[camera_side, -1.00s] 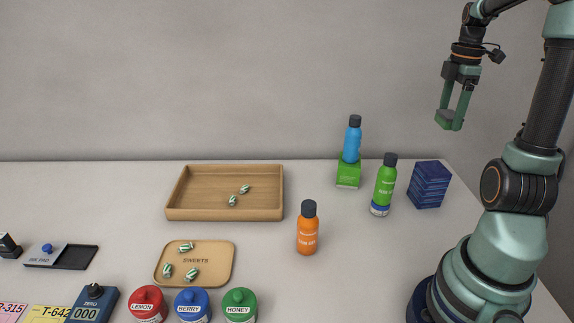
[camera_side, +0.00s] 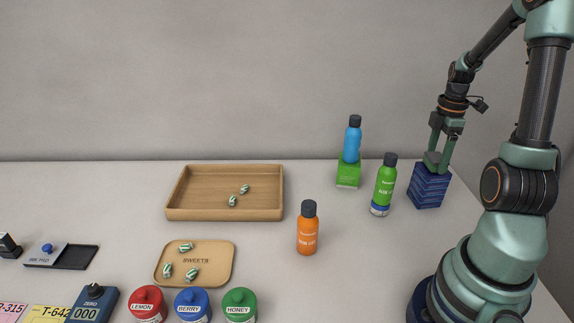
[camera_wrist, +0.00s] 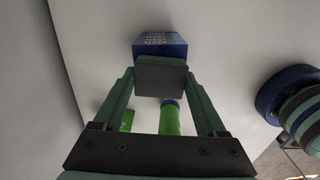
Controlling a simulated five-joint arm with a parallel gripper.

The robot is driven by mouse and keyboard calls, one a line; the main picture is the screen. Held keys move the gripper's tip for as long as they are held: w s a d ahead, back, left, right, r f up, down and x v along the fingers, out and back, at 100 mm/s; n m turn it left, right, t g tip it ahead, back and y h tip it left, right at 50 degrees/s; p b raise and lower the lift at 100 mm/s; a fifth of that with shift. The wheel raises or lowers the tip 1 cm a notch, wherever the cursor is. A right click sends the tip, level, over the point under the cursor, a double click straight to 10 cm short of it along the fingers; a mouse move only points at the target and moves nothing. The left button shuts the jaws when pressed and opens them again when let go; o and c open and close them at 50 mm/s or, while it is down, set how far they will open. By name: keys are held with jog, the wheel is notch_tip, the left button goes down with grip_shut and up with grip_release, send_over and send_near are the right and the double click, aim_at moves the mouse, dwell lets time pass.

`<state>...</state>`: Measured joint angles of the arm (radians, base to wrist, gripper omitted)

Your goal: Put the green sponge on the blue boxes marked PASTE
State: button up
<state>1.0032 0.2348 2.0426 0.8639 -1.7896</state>
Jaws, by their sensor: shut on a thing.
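My gripper (camera_side: 437,163) is shut on the green sponge (camera_side: 434,158), a small block with a grey face. The sponge sits low at the top of the stacked blue boxes (camera_side: 429,188) on the right of the counter; I cannot tell whether it touches them. In the wrist view the sponge (camera_wrist: 161,77) is between both fingers, its grey face towards the camera. The blue boxes (camera_wrist: 158,42) show just beyond it, with white print too small to read. The sponge hides part of them.
A green bottle (camera_side: 384,185) stands close left of the boxes. A blue bottle (camera_side: 352,140) stands on a green box (camera_side: 348,174) behind it. An orange bottle (camera_side: 307,232), a wooden tray (camera_side: 225,212) and a sweets board (camera_side: 212,273) are further left.

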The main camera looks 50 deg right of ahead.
aim_at(437, 157)
jog(key=o, duration=1.3)
jog(key=shift+f, duration=0.15)
jog(key=shift+c, duration=0.2)
notch_tip(437, 157, up, 12)
jog(key=w+a+m+t, duration=0.2)
jog(key=w+a+m, duration=0.2)
jog(key=a, duration=1.1)
jog(key=w+a+r+m+t, duration=0.1)
jog(key=w+a+m+t, duration=0.2)
jog(key=a, duration=1.3)
jog(key=shift+w+r+m+t, duration=0.25)
jog(key=shift+w+m+t, duration=0.05)
jog(key=shift+w+m, duration=0.65)
jog(key=shift+s, duration=0.1)
